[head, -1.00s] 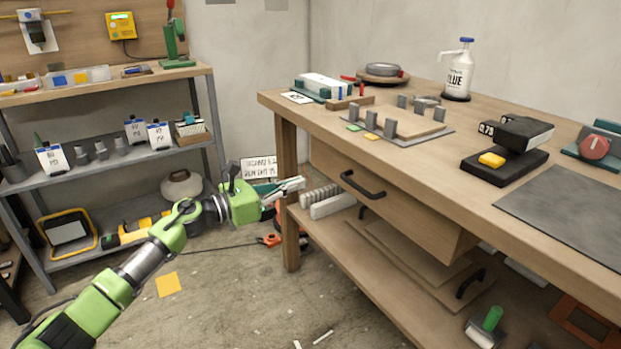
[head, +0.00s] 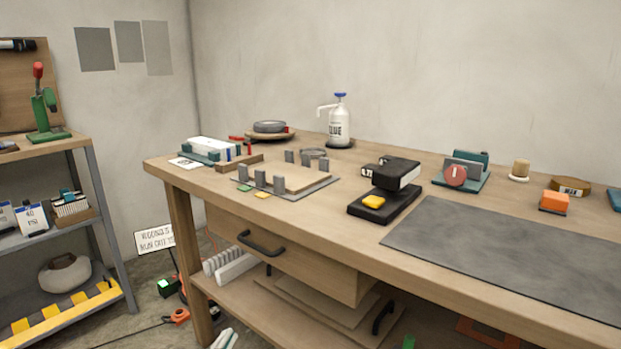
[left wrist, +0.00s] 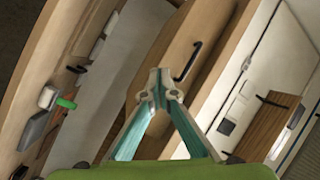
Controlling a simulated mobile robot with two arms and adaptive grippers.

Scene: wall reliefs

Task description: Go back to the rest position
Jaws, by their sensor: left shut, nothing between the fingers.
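My left gripper (left wrist: 157,85) shows in the left wrist view with its two fingertips together and nothing between them. Beyond the fingers are the wooden workbench (left wrist: 225,62) and a black handle (left wrist: 188,61), seen tilted. In the head view only the tip of the left gripper (head: 225,339) shows at the bottom edge, in front of the bench's lower shelf. The rest of the left arm is out of that frame. My right gripper is in neither view.
The workbench (head: 225,188) has a shut drawer (head: 310,266) with a black handle (head: 262,243).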

